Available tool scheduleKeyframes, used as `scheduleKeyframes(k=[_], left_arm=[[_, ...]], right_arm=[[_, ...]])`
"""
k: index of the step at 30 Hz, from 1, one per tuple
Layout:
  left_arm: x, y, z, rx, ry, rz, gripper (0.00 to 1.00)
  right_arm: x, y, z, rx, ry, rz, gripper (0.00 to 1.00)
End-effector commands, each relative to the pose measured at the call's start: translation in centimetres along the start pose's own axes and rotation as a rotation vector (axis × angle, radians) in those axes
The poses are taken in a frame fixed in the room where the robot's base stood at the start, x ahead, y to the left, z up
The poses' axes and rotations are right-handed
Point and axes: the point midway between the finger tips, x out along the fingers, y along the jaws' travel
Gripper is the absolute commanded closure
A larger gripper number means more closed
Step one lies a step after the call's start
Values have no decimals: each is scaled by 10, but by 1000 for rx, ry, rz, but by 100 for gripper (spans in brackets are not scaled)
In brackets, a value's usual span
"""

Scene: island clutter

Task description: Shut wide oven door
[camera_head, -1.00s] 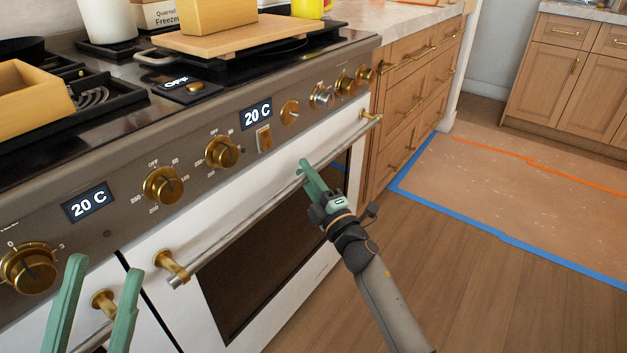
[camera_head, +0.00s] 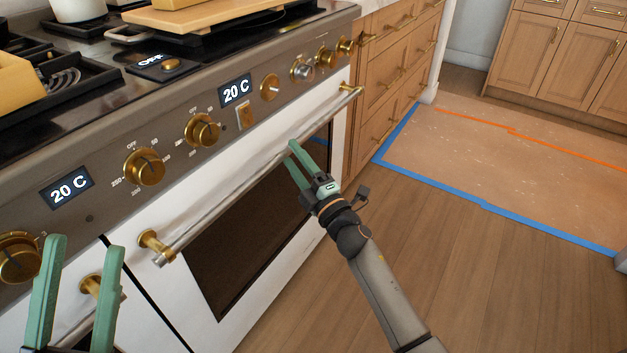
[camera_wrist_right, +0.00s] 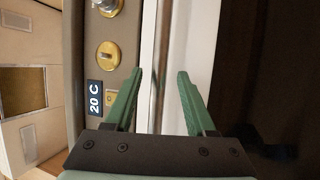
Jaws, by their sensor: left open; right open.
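The wide oven door (camera_head: 198,292) is white with a dark window and stands upright, close to the oven front. I cannot tell whether a small gap remains. Its long metal handle (camera_head: 228,203) runs across the top on brass mounts. My right gripper (camera_head: 292,152) is open at the right half of the handle. In the right wrist view the open fingers (camera_wrist_right: 160,75) have the handle bar (camera_wrist_right: 154,105) in line between them; contact is unclear. My left gripper (camera_head: 86,245) is open and empty at the lower left, in front of the narrower door beside it.
The control panel has brass knobs (camera_head: 144,167) and 20 C displays (camera_head: 236,91). A cutting board (camera_head: 205,15) lies on the stove top. Wooden drawers (camera_head: 385,90) stand right of the oven. The wood floor (camera_head: 480,270) in front is clear.

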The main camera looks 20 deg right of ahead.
Motion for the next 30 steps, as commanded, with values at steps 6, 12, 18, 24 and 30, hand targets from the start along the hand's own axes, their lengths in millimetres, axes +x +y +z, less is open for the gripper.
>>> scheduleKeyframes(k=[6,12,18,24,30], left_arm=[[6,-3,-7,0,5,-2,50],[8,-5,-10,9,8,0,50],[9,-5,-11,13,10,1,50],[9,-5,-11,15,9,1,50],[9,-5,-11,15,9,0,50]], right_arm=[[-46,0,0,0,-2,-3,44],[-78,0,0,1,-2,-2,44],[-94,0,0,0,-1,0,44],[-96,0,0,-1,0,1,44],[-95,0,0,0,0,1,44]])
